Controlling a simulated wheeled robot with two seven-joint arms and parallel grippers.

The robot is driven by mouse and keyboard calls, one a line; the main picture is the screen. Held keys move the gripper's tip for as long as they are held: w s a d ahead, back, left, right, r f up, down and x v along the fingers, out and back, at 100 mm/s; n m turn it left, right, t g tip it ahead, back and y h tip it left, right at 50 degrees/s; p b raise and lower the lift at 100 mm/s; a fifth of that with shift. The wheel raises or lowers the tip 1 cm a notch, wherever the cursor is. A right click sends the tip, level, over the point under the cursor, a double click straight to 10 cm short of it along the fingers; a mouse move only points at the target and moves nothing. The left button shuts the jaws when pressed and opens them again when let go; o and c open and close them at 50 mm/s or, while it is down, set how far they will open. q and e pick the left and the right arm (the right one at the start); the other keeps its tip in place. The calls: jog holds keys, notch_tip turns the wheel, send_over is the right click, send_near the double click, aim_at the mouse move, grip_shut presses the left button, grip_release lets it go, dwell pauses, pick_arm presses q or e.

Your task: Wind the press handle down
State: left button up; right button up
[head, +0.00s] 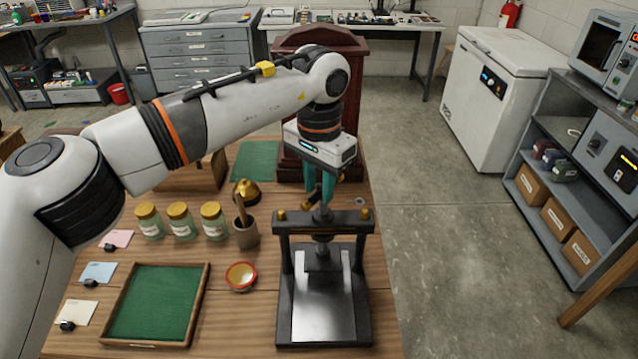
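The black press (325,218) stands on the wooden table, with a crossbar on two posts and brass knobs at its top corners. Its screw runs down through the crossbar to a dark block over a shiny plate (322,305). My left gripper (320,196), with teal fingers, points down right above the screw top, at the handle. The handle is largely hidden by the fingers; a small dark and brass part shows beside them. I cannot tell whether the fingers are closed on it. My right gripper is not in view.
A green-lined tray (203,310), a red-rimmed bowl (241,276), several jars (181,222) and a brown cup (246,235) stand left of the press. A dark red wooden case (292,140) stands behind it. Open floor lies to the right.

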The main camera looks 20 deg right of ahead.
aim_at(320, 188)
pick_arm(q)
jog(key=shift+o, duration=1.2)
jog(key=shift+f, duration=0.1)
notch_tip(320, 188, up, 8)
jog(key=shift+r+b, duration=0.1)
jog(key=shift+b, duration=0.65)
notch_tip(320, 188, up, 4)
jog(key=shift+f+p, duration=0.1)
jog(key=shift+p, duration=1.05)
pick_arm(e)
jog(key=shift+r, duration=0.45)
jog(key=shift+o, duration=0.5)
